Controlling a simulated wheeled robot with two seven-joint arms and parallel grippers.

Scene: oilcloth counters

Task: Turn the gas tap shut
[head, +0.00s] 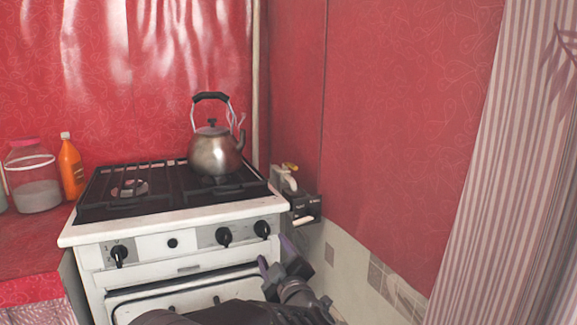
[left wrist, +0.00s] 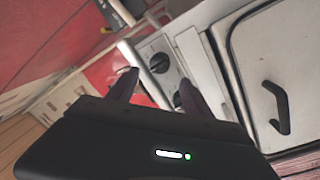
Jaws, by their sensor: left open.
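What looks like the gas tap is a small yellow handle (head: 290,167) on a pale fitting (head: 284,181) against the wall, right of the stove (head: 172,216). A dark box (head: 305,206) with a pale lever-like piece sits just below it; I cannot tell which part turns. My left gripper (head: 276,254) is open and empty, in front of the stove's right front corner, below and apart from the fitting. In the left wrist view, its fingers (left wrist: 157,92) point toward the stove front near a black knob (left wrist: 159,62). My right gripper is not in view.
A metal kettle (head: 215,154) stands on the stove's back right. An orange bottle (head: 70,168) and a glass jar (head: 34,180) stand on the left counter. A striped curtain (head: 505,180) hangs at the right. Black knobs line the stove front, close to my left gripper.

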